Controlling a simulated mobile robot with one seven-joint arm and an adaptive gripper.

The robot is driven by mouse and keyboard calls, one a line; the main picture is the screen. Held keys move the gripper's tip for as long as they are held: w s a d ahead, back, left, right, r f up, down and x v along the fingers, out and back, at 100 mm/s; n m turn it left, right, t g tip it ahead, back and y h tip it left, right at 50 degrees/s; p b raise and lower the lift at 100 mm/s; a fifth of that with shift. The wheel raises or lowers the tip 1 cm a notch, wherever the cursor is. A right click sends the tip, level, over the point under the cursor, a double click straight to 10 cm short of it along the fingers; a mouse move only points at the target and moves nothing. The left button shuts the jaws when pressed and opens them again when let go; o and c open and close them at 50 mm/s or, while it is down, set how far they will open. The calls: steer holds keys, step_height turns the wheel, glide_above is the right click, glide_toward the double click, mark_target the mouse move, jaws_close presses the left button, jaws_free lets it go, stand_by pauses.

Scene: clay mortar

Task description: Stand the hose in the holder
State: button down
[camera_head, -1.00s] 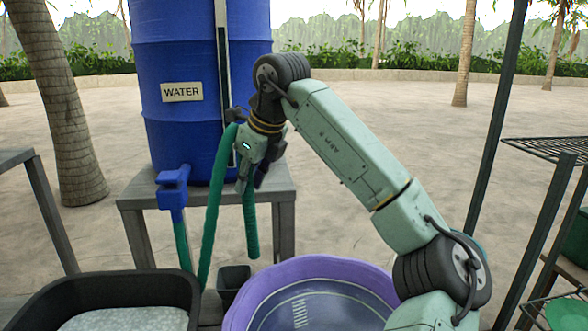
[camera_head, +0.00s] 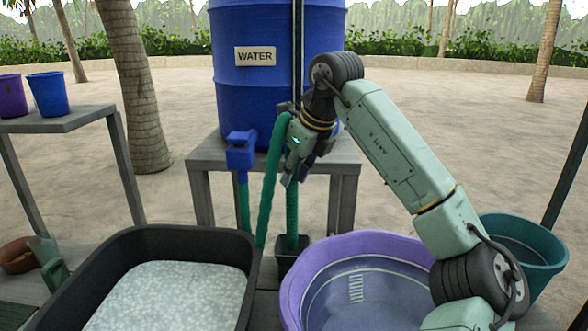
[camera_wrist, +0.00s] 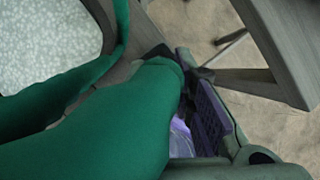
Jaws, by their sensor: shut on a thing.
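The green hose (camera_head: 268,185) runs up from beneath the blue tap (camera_head: 241,150), bends over at my gripper (camera_head: 298,165) and hangs down on the other side. My gripper is shut on the hose near the top of this bend. The hanging end (camera_head: 292,215) points down and meets the opening of the small dark holder (camera_head: 290,263) in the head view. I cannot tell how far inside it is. In the wrist view the hose (camera_wrist: 110,125) fills much of the picture, beside a purple finger pad (camera_wrist: 211,118); its far end lies near a dark edge.
A black tray (camera_head: 250,262) with a pale speckled surface is left of the holder. A purple tub (camera_head: 300,275) is close on its right. The blue water barrel (camera_head: 270,95) stands on a grey table (camera_head: 342,185) behind. A teal bucket (camera_head: 545,265) is far right.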

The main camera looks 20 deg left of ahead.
mark_target(294, 206)
step_height(294, 206, down, 9)
steer(key=b, duration=0.5)
steer(key=shift+r, duration=0.2)
steer(key=c, duration=1.3)
jaws_free()
steer(key=shift+o, duration=0.3)
steer(key=o, duration=0.8)
steer(key=shift+c, duration=0.2)
steer(key=p+v, duration=0.6)
steer(key=v, duration=0.4)
steer(key=shift+a+r+p, duration=0.15)
steer(key=shift+r+p, duration=0.15)
steer(key=shift+r, duration=0.25)
